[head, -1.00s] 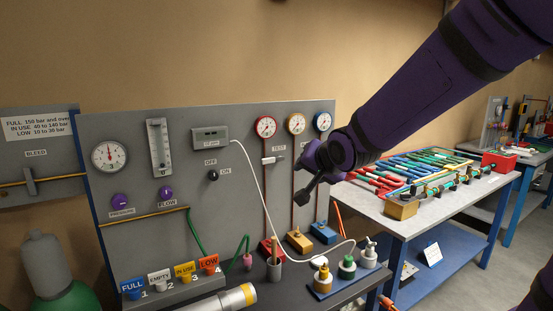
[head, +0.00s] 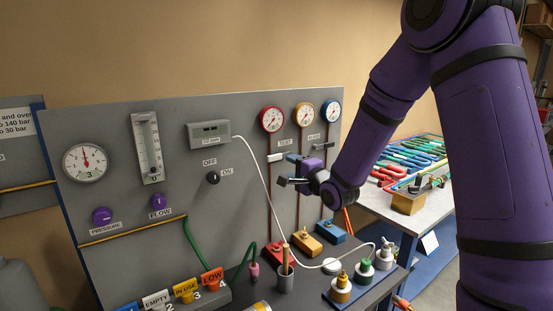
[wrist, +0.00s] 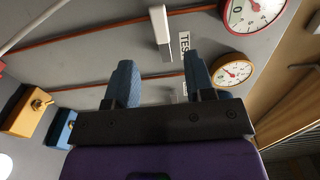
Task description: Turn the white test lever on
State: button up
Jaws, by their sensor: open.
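The red gauge (head: 272,119) is above the test lever. A white cable (head: 266,190) hangs from the grey display box (head: 209,134). Valve blocks and capped bottles (head: 340,289) stand on the bench below.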

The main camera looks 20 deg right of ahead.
aim_at(275, 159)
jog(key=x, duration=0.9)
jog(key=shift+w+a, duration=0.1)
jog(key=shift+w, duration=0.15)
jog(key=shift+c, duration=0.5)
jog(key=shift+f, duration=0.1)
grip_shut()
